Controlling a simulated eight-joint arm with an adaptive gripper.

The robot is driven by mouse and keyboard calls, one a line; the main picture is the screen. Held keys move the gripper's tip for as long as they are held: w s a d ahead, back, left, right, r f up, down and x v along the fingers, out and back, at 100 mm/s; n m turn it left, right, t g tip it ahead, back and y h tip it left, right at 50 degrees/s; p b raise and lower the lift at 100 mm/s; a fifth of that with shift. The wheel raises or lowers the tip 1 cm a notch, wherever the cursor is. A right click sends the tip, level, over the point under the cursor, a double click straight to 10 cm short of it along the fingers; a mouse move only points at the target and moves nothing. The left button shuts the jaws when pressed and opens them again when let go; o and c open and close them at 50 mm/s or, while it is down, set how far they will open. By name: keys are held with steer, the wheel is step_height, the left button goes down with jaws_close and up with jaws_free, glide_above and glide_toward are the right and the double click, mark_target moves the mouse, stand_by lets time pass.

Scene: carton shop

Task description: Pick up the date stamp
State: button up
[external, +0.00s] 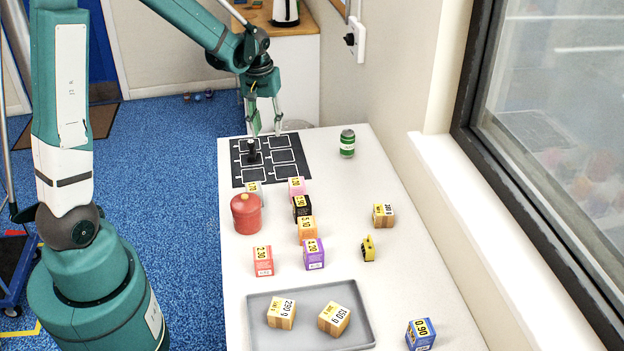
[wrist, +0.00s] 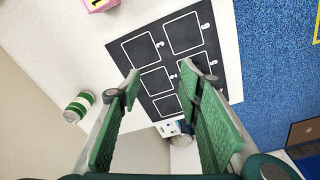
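The date stamp appears to be the small black upright object (external: 252,152) on the dark mat with white-outlined squares (external: 285,143). My gripper (external: 267,131) is above the far part of the mat, apart from the stamp and a little to its right in the external view.
A green can (external: 347,144) stands right of the mat. A red canister (external: 246,214) and several small priced boxes, including a purple one (external: 314,254), stand nearer. A grey tray (external: 360,343) holds two wooden blocks.

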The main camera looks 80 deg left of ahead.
mark_target(251, 150)
steer(key=s+a+f, duration=0.1)
steer(key=a+f, duration=0.1)
steer(key=a, duration=0.1)
steer(key=s+a+f+n, duration=0.1)
steer(key=s+a+f, duration=0.1)
steer(key=a+f, duration=0.1)
steer(key=s+a+f+n, duration=0.1)
steer(key=s+a+f, duration=0.1)
steer(key=a, duration=0.1)
steer(key=shift+s+f+g+h, duration=0.15)
steer(key=shift+g+h, duration=0.25)
steer(key=shift+f, duration=0.15)
steer(key=shift+f, duration=1.15)
steer(key=shift+f, duration=0.15)
steer(key=shift+s+f, duration=0.1)
steer(key=shift+f, duration=2.35)
steer(key=shift+c, duration=0.5)
steer(key=c, duration=0.9)
